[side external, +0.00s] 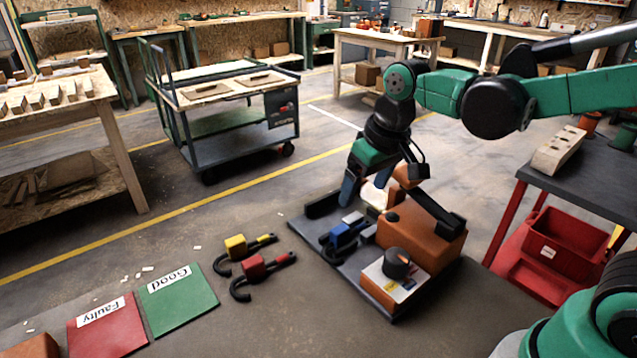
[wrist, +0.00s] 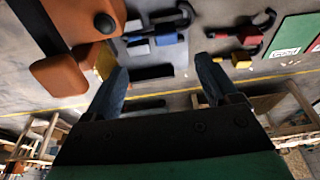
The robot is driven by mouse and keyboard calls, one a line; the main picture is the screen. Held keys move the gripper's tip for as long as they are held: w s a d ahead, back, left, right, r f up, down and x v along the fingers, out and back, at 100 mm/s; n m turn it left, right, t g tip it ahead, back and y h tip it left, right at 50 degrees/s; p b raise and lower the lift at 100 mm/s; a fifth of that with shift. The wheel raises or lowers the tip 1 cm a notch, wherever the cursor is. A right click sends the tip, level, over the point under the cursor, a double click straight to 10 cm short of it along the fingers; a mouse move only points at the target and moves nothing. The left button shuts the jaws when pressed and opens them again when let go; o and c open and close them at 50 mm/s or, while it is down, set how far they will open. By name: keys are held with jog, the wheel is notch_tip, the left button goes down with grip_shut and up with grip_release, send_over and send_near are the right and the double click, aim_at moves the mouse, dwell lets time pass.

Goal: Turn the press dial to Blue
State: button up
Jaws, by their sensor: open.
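The press dial (side external: 398,262) is a dark round knob on a light-topped orange box (side external: 378,283) at the front of the press base. Small coloured marks sit beside it, but I cannot tell which one it points to. The orange press body (side external: 425,232) stands behind it and also shows in the wrist view (wrist: 80,15). My gripper (side external: 365,195) is above the back of the press base, behind and left of the dial and apart from it. In the wrist view its two blue fingers (wrist: 160,82) are spread with nothing held between them. The dial is not visible there.
A blue hooked part (side external: 342,236) lies on the dark base plate (side external: 325,255). Red (side external: 253,268) and yellow (side external: 236,246) hooked parts lie left of it. A green Good mat (side external: 180,300) and red Faulty mat (side external: 105,330) are farther left. A black lever (side external: 432,208) rises over the press.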

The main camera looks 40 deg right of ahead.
aim_at(340, 229)
jog(key=w+f+g, duration=0.1)
jog(key=w+f, duration=0.1)
jog(key=w+a+f+g, duration=0.1)
jog(key=w+f+g, duration=0.1)
jog(key=f, duration=0.1)
notch_tip(340, 229, down, 5)
jog(key=shift+f, duration=0.1)
notch_tip(340, 229, up, 6)
jog(key=shift+s+r, duration=0.1)
jog(key=shift+r, duration=0.1)
jog(key=s+a+r, duration=0.2)
jog(key=a+r, duration=0.4)
jog(key=a, duration=0.2)
jog(key=s+a+r, duration=0.3)
jog(key=a+r, duration=0.3)
jog(key=a, duration=0.2)
jog(key=shift+a+r+m, duration=0.3)
jog(key=shift+a, duration=0.05)
